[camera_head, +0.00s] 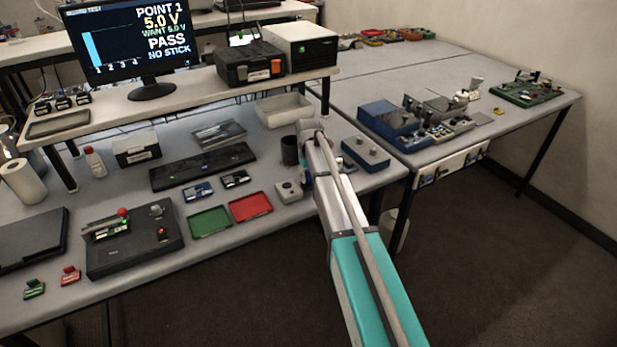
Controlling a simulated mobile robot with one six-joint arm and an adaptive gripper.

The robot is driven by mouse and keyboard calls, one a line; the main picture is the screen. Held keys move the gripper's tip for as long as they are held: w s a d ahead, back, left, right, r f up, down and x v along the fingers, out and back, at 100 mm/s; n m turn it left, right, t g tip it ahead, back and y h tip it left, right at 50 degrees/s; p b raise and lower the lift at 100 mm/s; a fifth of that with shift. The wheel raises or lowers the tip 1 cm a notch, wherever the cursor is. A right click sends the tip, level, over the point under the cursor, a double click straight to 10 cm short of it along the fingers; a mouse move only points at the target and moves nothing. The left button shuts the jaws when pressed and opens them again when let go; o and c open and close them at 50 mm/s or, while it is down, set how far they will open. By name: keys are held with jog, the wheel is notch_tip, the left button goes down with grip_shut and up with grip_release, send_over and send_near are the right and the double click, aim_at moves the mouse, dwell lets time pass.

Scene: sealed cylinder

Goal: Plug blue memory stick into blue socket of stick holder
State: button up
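A small blue item (198,191) lies on the left bench above the green tray; it is too small to tell whether it is the blue memory stick. I cannot make out a blue socket or identify the stick holder for certain. A dark test box (134,240) with a green board, a red knob and a red light stands at the front left. My arm reaches in from the bottom right, over the bench's right end. My gripper is hidden behind the arm's own links, so its fingers and anything in them do not show.
Green tray (210,222) and red tray (251,207) lie near the front edge. A grey box (288,191), a dark cup (289,150) and a blue box (365,154) stand close to my arm. The monitor (130,40) reads "PASS" and "NO STICK".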

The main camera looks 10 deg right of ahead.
jog(key=o, duration=0.3)
jog(key=shift+r, duration=0.1)
